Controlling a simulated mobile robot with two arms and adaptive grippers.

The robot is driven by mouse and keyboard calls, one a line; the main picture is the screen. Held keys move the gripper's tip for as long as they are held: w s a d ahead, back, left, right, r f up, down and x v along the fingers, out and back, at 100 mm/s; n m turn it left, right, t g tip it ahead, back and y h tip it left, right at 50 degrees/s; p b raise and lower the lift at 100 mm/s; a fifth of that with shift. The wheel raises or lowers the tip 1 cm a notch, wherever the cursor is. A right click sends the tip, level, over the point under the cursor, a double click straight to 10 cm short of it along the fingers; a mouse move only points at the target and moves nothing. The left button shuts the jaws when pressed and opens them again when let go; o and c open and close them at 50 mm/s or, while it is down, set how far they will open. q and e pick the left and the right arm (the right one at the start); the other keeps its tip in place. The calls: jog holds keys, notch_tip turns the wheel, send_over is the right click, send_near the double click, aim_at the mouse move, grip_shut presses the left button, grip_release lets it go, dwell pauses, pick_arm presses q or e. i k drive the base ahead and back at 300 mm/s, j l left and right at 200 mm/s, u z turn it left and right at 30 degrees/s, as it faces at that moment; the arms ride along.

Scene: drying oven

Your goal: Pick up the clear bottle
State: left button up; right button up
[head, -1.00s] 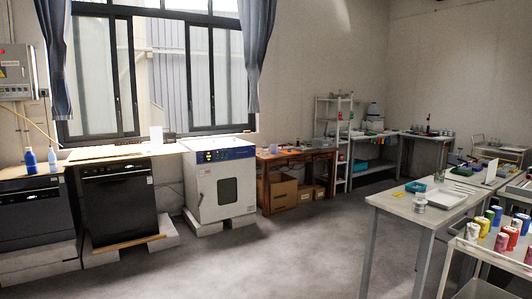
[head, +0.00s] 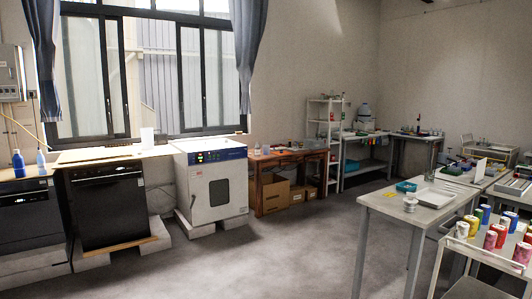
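I cannot make out the clear bottle for certain. Small pale containers (head: 266,149) stand on the wooden table (head: 300,155) beside the oven, too small to tell whether one is a clear bottle. Neither of my grippers shows in the head view.
Two blue bottles (head: 18,163) stand far left above a dark appliance (head: 30,227). A grey table (head: 385,206) and a cart with several coloured cans (head: 496,236) stand at right. The floor (head: 270,245) between is clear.

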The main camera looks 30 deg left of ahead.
aim_at(257, 149)
jog(key=i+j+u, duration=0.25)
jog(key=i, duration=0.2)
jog(key=i+j+u, duration=0.3)
jog(key=i, duration=0.15)
jog(key=i+u, duration=0.25)
jog(key=i, duration=0.2)
jog(key=i+u, duration=0.1)
jog(key=i, duration=4.9)
